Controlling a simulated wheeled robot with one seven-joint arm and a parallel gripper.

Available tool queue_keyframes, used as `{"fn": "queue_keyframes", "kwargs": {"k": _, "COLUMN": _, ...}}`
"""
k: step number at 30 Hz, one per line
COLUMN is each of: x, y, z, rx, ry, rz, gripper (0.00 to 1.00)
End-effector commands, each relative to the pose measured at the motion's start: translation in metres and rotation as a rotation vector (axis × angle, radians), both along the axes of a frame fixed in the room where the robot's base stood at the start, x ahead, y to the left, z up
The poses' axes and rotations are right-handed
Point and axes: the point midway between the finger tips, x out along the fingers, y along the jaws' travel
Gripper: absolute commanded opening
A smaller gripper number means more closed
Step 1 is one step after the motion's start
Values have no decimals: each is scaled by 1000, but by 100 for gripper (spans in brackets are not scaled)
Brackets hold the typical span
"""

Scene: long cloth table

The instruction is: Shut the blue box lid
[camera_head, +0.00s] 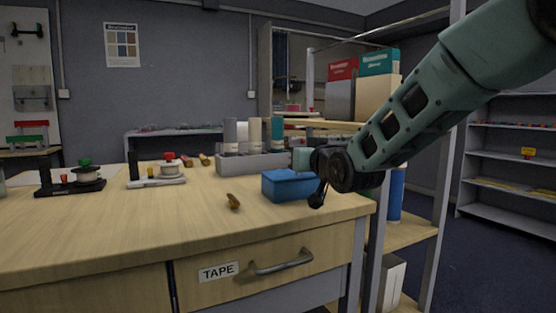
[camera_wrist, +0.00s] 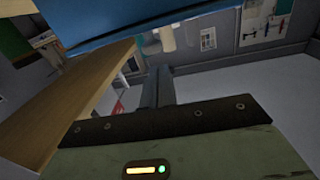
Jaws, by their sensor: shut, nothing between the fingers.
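The blue box (camera_head: 285,188) stands on the wooden table near its right front corner. Its lid (camera_head: 290,174) appears to lie flat or nearly flat on top; I cannot tell if a small gap remains, as my arm hides part of the right side. In the wrist view the blue box (camera_wrist: 130,18) fills the upper left edge, close to the camera. My gripper (camera_head: 317,198) is at the right end of the box, pointing down. Its fingers (camera_wrist: 158,85) are shut and empty. I cannot tell whether they touch the box.
A grey tray (camera_head: 252,163) with several cylinders stands behind the box. A brown object (camera_head: 233,201) lies left of it. Tape dispensers (camera_head: 157,180) stand farther left. A shelf with a blue cylinder (camera_head: 396,195) is beyond the table's right edge. The table's front left is clear.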

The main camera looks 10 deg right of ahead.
Motion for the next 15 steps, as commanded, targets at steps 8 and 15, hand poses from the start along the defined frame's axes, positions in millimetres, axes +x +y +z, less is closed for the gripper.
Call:
{"fn": "queue_keyframes", "kwargs": {"k": 8, "x": -7, "y": -1, "z": -13, "rx": 9, "ry": -51, "rz": 0, "gripper": 0}}
{"fn": "queue_keyframes", "kwargs": {"k": 15, "x": -9, "y": -1, "z": -15, "rx": 8, "ry": -47, "rz": 1, "gripper": 0}}
